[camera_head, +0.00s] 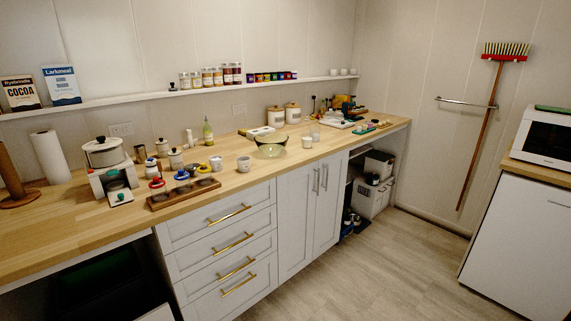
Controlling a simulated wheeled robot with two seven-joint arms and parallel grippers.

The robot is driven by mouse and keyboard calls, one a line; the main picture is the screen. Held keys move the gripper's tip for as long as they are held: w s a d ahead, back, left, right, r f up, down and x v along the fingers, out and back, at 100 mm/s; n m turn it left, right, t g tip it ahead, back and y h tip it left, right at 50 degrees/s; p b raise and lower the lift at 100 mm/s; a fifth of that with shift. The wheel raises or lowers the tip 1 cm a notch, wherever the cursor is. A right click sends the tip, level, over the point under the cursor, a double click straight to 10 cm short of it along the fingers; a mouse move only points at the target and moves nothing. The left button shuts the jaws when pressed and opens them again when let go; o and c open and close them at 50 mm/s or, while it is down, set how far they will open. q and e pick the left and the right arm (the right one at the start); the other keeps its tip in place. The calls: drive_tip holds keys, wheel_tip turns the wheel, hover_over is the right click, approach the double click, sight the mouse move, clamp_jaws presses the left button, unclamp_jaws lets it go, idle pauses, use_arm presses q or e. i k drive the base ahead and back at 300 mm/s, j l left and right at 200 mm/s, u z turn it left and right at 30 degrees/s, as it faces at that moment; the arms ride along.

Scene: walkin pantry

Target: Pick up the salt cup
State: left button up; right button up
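I cannot tell for sure which cup is the salt cup, as no salt label can be read. A small white cup (244,163) with a faint mark on its side stands near the counter's front edge. Another white cup (216,163) stands just left of it. A further small white cup (307,142) stands to the right of a greenish glass bowl (271,147). All of these stand upright on the wooden counter (232,184). Neither of my grippers is in view.
A wooden tray (184,194) with round hollows and several colourful-topped pots stand left of the cups. A white scale-like appliance with a pot (104,153), lidded canisters and a bottle (208,133) crowd behind. Drawers (220,232) front the counter. The floor (399,265) is open at right.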

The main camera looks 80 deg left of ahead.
sight(244, 162)
drive_tip(key=u, duration=3.1)
drive_tip(key=i, duration=0.1)
